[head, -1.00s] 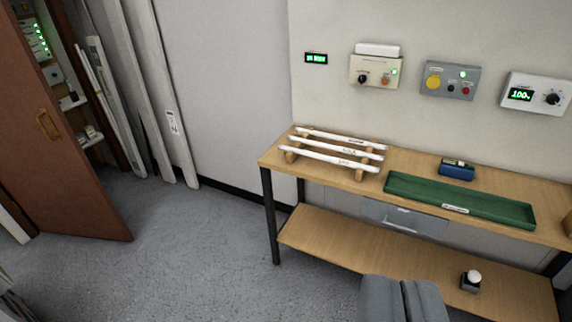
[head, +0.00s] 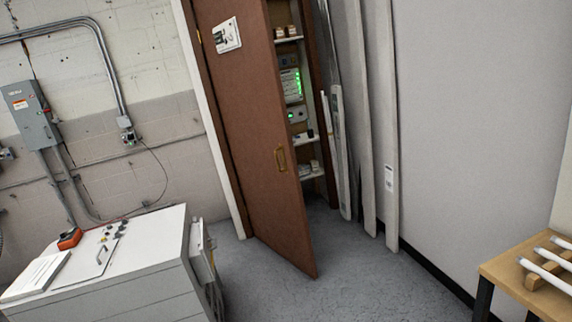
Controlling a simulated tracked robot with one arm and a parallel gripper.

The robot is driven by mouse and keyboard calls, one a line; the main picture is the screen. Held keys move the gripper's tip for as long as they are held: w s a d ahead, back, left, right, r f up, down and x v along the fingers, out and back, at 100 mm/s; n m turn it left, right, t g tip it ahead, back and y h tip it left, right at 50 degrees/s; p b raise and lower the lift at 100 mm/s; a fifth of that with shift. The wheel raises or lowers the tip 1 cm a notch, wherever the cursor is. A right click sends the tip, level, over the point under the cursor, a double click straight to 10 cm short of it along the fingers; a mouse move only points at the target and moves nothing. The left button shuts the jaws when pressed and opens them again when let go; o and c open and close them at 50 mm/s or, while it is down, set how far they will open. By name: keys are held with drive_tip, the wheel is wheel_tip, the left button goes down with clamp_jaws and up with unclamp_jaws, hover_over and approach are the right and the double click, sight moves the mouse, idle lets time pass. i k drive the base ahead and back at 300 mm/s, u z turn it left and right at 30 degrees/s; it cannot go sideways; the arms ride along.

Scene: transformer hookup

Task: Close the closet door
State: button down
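The closet door (head: 250,130) is a brown panel with a brass pull handle (head: 280,158) and a white sign (head: 226,35) near its top. It is hinged on the left and stands partly open, its free edge swung out into the room. Behind it the closet's shelves (head: 309,172) show through the gap on the right, with electronics lit by green lights (head: 291,86). The rest of the closet inside is hidden by the door. My gripper is not in view now.
A white cabinet (head: 150,245) with a red device on top stands at the lower left. Long pale panels (head: 358,115) lean on the wall right of the closet. A wooden table (head: 520,285) is at the lower right. Grey floor (head: 360,280) lies clear between them.

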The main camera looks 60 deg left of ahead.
sight(244, 70)
drive_tip(key=u, duration=1.6)
drive_tip(key=i, duration=3.25)
drive_tip(key=z, duration=0.4)
drive_tip(key=i, duration=0.5)
drive_tip(key=u, duration=0.05)
